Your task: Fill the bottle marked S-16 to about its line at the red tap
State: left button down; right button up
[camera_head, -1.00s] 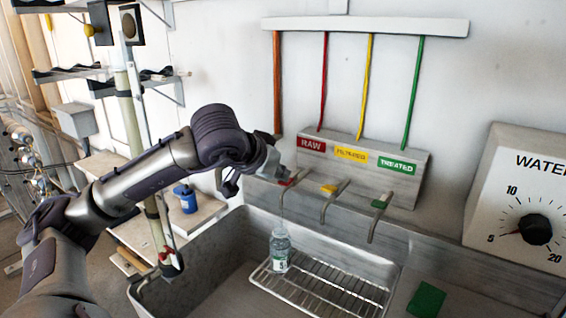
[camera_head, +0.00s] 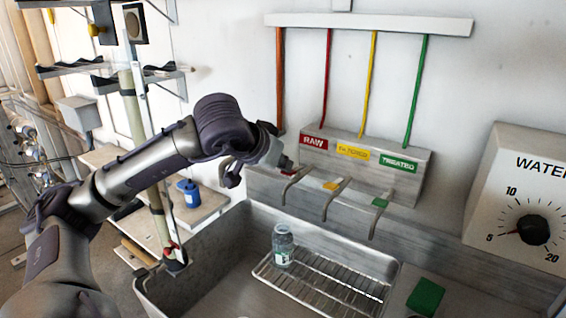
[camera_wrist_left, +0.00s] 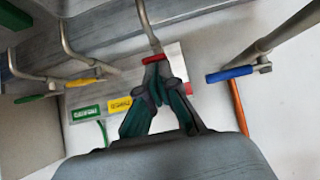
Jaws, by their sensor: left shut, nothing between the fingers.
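The clear bottle (camera_head: 283,247) stands upright on the wire rack in the sink, below the red tap's spout. Its white and green label is too small to read, and I cannot make out its line or water level. The red tap's lever (camera_head: 289,172) is partly hidden by my left gripper (camera_head: 285,163). In the left wrist view, the closed fingertips (camera_wrist_left: 155,78) are at the red lever (camera_wrist_left: 154,59), with nothing held between them. I see no stream under the spout. My right gripper is out of view.
The yellow tap lever (camera_head: 333,185) and green tap lever (camera_head: 380,202) are to the right. A blue lever (camera_wrist_left: 230,73) shows in the left wrist view. The wire rack (camera_head: 340,293) has free room right of the bottle. A green block (camera_head: 426,297) lies at the sink's right.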

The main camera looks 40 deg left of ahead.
pick_arm(q)
jog(key=v, duration=1.2)
jog(key=shift+f, duration=0.1)
dwell(0.9)
